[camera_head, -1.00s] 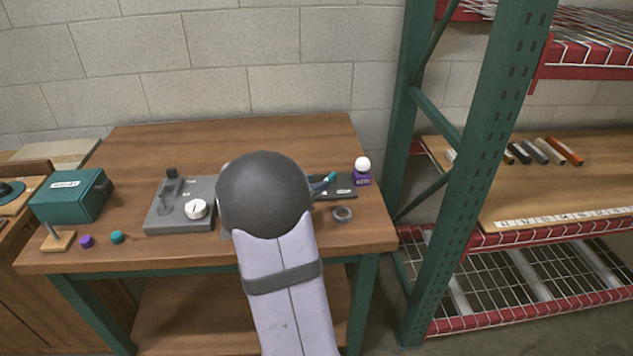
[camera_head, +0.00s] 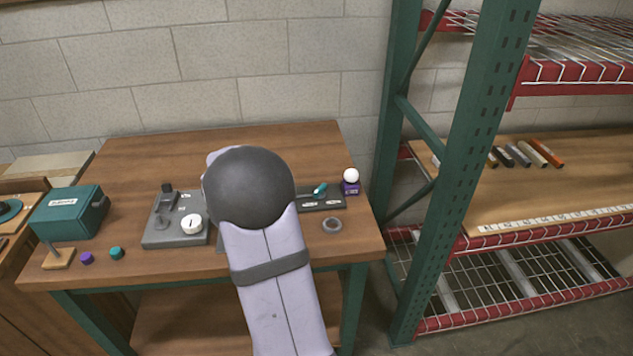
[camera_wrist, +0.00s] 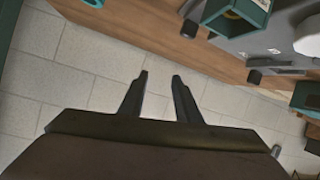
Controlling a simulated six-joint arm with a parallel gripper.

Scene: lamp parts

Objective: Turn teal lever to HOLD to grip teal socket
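The small teal lever (camera_head: 320,190) tilts up to the right on a dark plate (camera_head: 310,207) at the table's right side in the head view. The plate's small white labels are too small to read. In the head view my gripper is hidden behind my arm, left of the lever. In the wrist view my gripper (camera_wrist: 159,75) has its two fingers apart with nothing between them. A teal square part with a round yellowish inside (camera_wrist: 239,10) shows at the top right there. It may be the teal socket, which I cannot identify in the head view.
A white ball on a purple base (camera_head: 351,181) stands right of the plate. A grey fixture with a white dial (camera_head: 191,224), teal and purple caps, and a teal box (camera_head: 70,213) are left. A green rack post (camera_head: 455,170) stands right.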

